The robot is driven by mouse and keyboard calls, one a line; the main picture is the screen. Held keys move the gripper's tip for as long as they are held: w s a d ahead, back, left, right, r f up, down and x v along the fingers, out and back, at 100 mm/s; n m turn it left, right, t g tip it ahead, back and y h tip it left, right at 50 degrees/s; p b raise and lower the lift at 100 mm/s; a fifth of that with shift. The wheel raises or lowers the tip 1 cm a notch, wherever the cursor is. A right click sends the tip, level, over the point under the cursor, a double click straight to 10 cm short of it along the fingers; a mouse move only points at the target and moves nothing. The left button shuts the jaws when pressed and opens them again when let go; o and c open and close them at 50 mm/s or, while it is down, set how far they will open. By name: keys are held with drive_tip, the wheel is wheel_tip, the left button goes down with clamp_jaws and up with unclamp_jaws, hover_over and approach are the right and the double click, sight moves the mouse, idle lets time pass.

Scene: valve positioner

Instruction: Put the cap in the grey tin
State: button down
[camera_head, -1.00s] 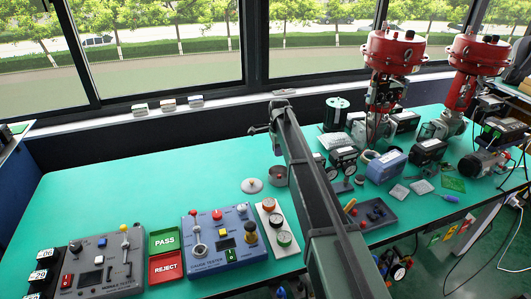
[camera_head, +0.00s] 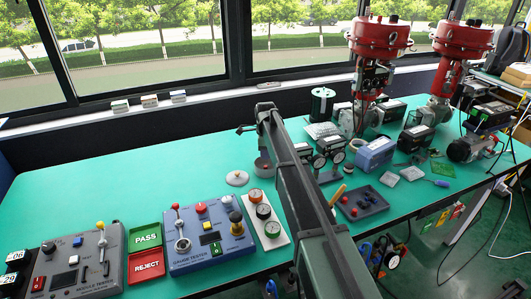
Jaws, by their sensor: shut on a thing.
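The grey tin (camera_head: 262,166) is a small round open can on the green bench, just left of my arm, which hides part of it. A pale round lid with a knob (camera_head: 236,178) lies flat to its left. My gripper (camera_head: 243,130) is a small dark shape at the far end of my arm, above and behind the tin in the picture. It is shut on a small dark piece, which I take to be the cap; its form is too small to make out. No other cap shows on the bench.
A gauge strip (camera_head: 264,220) and a blue gauge tester (camera_head: 208,238) stand in front of the tin. A dark tray (camera_head: 362,203) with small parts lies right of my arm. A dark green canister (camera_head: 322,102) stands behind. The bench's back left is clear.

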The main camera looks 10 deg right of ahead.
wheel_tip(320, 180, down, 3)
drive_tip(key=shift+f+b, duration=0.15)
drive_tip(key=shift+b, duration=0.9)
drive_tip(key=c, duration=1)
unclamp_jaws()
wheel_tip(320, 180, up, 8)
drive_tip(key=p, duration=0.7)
drive_tip(key=shift+f+p, duration=0.2)
drive_tip(key=shift+p, duration=0.1)
drive_tip(key=shift+f, duration=0.25)
